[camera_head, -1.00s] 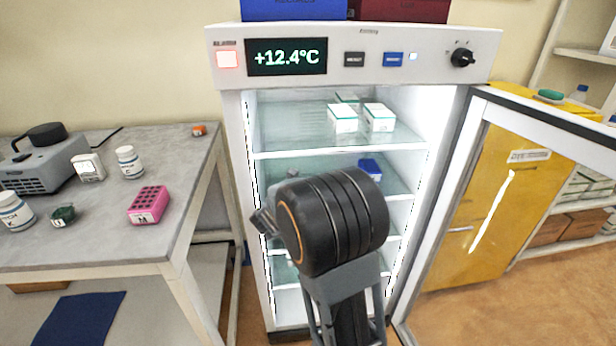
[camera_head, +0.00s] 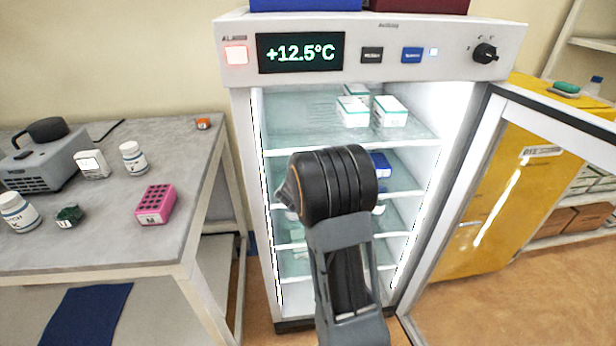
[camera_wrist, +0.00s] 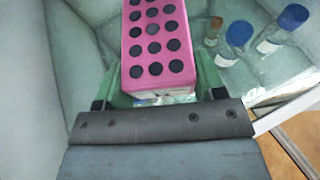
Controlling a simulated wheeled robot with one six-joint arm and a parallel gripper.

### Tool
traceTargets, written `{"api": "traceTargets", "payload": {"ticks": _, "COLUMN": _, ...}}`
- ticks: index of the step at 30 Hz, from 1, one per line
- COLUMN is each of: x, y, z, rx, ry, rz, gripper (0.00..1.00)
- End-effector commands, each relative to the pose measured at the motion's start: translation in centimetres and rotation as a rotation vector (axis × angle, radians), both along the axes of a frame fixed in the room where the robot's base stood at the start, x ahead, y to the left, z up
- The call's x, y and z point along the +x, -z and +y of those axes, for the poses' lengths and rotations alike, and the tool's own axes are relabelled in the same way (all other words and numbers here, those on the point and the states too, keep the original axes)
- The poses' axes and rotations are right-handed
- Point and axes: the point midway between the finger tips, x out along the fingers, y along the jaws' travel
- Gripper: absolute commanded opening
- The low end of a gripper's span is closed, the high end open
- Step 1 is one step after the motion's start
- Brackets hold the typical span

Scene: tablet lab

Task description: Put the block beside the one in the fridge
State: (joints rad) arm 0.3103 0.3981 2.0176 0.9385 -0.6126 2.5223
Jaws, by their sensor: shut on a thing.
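A pink block (camera_wrist: 157,40) with rows of dark holes sits between the fingers of my gripper (camera_wrist: 160,88) in the wrist view, and the gripper is shut on it. In the head view my arm hides the gripper and the held block. The fridge (camera_head: 242,190) stands open and lit, with its door swung to the right. Another pink block (camera_head: 155,204) lies on the bench at left.
White boxes (camera_head: 390,112) stand on the fridge's top shelf. Blue-capped bottles (camera_wrist: 238,35) are right of the held block in the wrist view. The open door (camera_head: 460,200) bounds the right side, and the grey bench (camera_head: 120,245) bounds the left. The top shelf's left part is clear.

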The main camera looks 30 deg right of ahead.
Motion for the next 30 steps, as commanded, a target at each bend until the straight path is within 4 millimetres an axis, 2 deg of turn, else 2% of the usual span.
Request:
{"api": "traceTargets", "payload": {"ticks": 12, "x": -0.13, "y": 0.40, "z": -0.33, "rx": -0.002, "ry": 0.007, "rz": -0.002, "gripper": 0.28}}
{"api": "traceTargets", "payload": {"ticks": 13, "x": -0.14, "y": 0.36, "z": -0.31, "rx": 0.000, "ry": 0.007, "rz": -0.001, "gripper": 0.66}}
{"api": "traceTargets", "payload": {"ticks": 21, "x": -0.11, "y": 0.31, "z": -0.20, "rx": -0.001, "ry": 0.004, "rz": -0.001, "gripper": 0.89}}
{"api": "traceTargets", "payload": {"ticks": 30, "x": -0.10, "y": -0.07, "z": -0.17, "rx": 0.000, "ry": 0.004, "rz": 0.000, "gripper": 0.89}}
